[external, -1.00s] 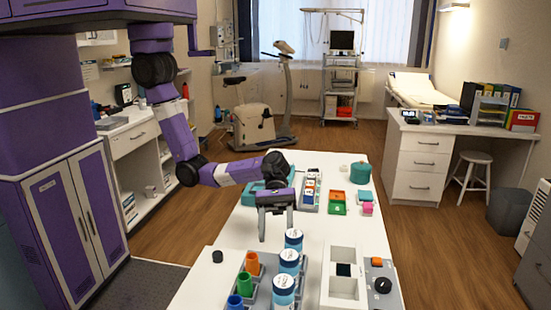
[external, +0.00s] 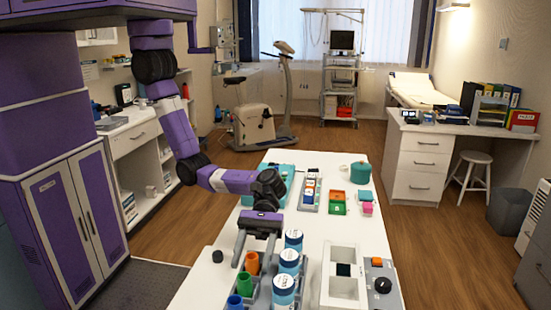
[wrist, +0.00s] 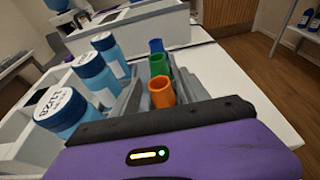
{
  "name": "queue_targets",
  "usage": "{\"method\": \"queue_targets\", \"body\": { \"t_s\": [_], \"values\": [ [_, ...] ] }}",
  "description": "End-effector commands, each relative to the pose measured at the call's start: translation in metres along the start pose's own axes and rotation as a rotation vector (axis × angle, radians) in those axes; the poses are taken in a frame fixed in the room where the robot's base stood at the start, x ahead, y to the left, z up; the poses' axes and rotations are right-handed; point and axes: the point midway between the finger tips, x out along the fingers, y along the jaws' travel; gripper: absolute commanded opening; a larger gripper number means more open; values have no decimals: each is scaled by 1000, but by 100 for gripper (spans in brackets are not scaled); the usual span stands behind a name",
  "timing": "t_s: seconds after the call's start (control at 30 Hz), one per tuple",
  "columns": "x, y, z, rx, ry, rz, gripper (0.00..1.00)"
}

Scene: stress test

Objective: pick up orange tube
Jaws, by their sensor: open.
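The orange tube (external: 252,263) stands upright in a grey rack (external: 262,297) at the near end of the white table. It also shows in the wrist view (wrist: 162,93) as an open-topped cylinder. My gripper (external: 252,254) is open, with its fingers pointing down at the orange tube. In the external view one finger appears on each side of the tube. In the wrist view grey fingers (wrist: 160,75) lie left and right of it. I cannot tell whether either finger touches the tube.
A green tube (external: 244,284) and a blue tube (external: 235,302) stand in line with the orange one. A small black cap (external: 217,256) lies left of the rack. A white tray (external: 342,285) stands further right.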

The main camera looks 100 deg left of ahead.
Motion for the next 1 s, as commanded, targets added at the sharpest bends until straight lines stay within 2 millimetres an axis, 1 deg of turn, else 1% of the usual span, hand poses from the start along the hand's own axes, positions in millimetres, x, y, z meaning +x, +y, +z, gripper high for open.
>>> {"method": "queue_targets", "body": {
  "t_s": [0.1,0.13,0.27,0.3,0.37,0.4,0.77,0.93,1.0],
  "values": [
    [0,0,0,0,0,0,53],
    [0,0,0,0,0,0,49],
    [0,0,0,0,0,0,24],
    [0,0,0,0,0,0,16],
    [-1,0,0,1,0,0,4],
    [-1,0,0,1,0,0,0],
    [-2,0,3,2,-1,0,0],
    [-6,0,16,3,-1,0,0],
    [-9,0,27,5,-2,1,0]
  ]
}}
